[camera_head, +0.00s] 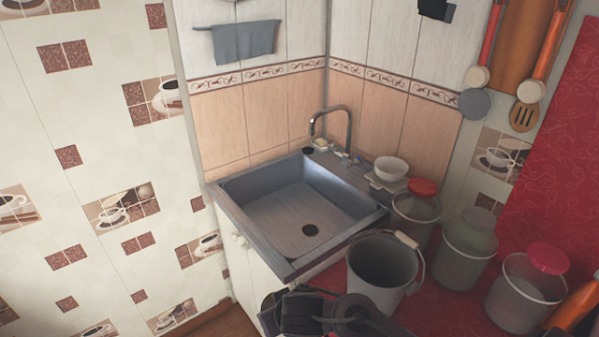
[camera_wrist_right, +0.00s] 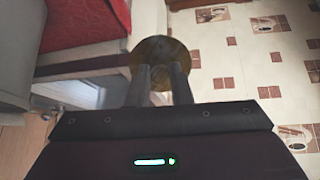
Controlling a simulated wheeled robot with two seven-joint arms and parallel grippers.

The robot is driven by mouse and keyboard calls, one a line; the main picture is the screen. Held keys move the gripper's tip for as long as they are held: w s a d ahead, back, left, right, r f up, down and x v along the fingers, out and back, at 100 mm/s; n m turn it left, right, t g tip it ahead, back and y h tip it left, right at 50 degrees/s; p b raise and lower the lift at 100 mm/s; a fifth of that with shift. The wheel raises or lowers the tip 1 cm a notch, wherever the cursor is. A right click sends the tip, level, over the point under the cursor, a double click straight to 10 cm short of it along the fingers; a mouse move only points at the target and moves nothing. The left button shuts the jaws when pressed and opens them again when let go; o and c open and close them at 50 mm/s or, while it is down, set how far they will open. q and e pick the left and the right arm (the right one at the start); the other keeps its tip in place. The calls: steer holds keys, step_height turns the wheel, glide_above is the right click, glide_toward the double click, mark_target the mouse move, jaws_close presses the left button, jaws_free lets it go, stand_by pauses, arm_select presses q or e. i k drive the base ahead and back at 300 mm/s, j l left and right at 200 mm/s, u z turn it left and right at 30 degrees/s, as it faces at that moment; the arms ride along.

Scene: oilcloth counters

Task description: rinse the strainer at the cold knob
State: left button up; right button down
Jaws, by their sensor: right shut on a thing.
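My right gripper (camera_wrist_right: 162,76) is shut on a round, brownish, dish-like thing, probably the strainer (camera_wrist_right: 150,50), seen in the right wrist view. In the head view my dark right gripper (camera_head: 286,304) is low at the bottom, in front of the sink cabinet. The held thing's rim there is mostly hidden. The metal sink (camera_head: 290,205) is empty, with a dark drain. A curved faucet (camera_head: 349,125) rises at its back corner. Small knobs (camera_head: 356,160) sit by its base; I cannot tell which is cold. My left gripper is not in view.
A grey bucket (camera_head: 380,270) stands right of the sink's front corner, close to my right arm. Several lidded pails (camera_head: 467,245) stand on the red counter (camera_head: 440,305). A white bowl (camera_head: 390,168) sits behind the sink. Room above the basin is free.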

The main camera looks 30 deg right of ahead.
mark_target(358, 160)
steer(key=i+z, duration=0.3)
steer(key=i, duration=0.15)
steer(key=i+j+z, duration=0.65)
steer(key=i, duration=0.2)
steer(key=i+j+z, duration=0.2)
steer(key=z, duration=0.3)
steer(key=i+j+z, duration=0.25)
steer(key=z, duration=0.2)
steer(key=i+j+z, duration=0.15)
steer(key=j+z, duration=0.35)
